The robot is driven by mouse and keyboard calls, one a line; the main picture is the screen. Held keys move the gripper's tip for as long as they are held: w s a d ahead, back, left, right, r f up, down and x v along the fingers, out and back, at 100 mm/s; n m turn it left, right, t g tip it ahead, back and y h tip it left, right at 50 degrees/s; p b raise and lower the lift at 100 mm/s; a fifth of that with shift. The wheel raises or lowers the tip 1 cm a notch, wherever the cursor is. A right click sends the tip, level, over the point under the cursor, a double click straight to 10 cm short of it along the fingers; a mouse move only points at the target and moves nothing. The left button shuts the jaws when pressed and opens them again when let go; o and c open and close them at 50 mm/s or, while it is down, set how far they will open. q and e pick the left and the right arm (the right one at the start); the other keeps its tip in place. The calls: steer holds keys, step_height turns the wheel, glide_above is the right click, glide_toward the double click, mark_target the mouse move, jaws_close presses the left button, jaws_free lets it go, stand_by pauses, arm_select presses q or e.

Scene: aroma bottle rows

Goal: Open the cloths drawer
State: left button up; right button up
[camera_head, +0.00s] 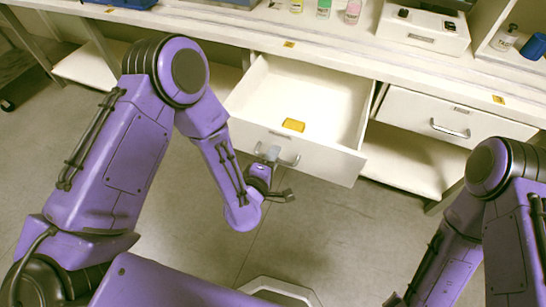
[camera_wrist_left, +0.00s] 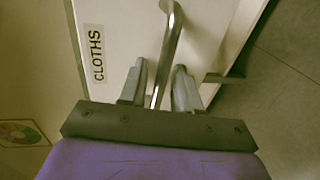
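The cloths drawer (camera_head: 335,163) is white and stands pulled out from under the counter in the head view. A small yellow item (camera_head: 293,125) lies on its floor. Its CLOTHS label (camera_wrist_left: 97,53) shows in the left wrist view. The curved metal drawer handle (camera_wrist_left: 171,40) passes between the two fingers of my left gripper (camera_wrist_left: 159,90), with narrow gaps seen on both sides, so the fingers look open around it. My left gripper also shows at the drawer front in the head view (camera_head: 270,154). My right gripper is out of view.
A closed drawer (camera_head: 455,117) with a metal handle is to the right, above an open shelf (camera_head: 405,158). Bottles (camera_head: 323,8) and a white box (camera_head: 424,29) stand on the counter (camera_head: 230,32). The grey floor in front of the drawer is mostly clear.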

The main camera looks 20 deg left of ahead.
arm_select(q)
steer(key=v, duration=1)
steer(key=shift+s, duration=0.25)
steer(key=s+a+f+m+g+y+p, duration=0.2)
steer(key=s+a+f+m+g, duration=0.3)
steer(key=f+m, duration=0.45)
steer(key=s+a+f+g+y+p, duration=0.2)
steer(key=s+a+g, duration=0.5)
steer(key=s+a, duration=0.4)
steer(key=shift+a+f+y+p, duration=0.35)
steer(key=shift+f+y, duration=0.35)
steer(key=shift+f, duration=0.25)
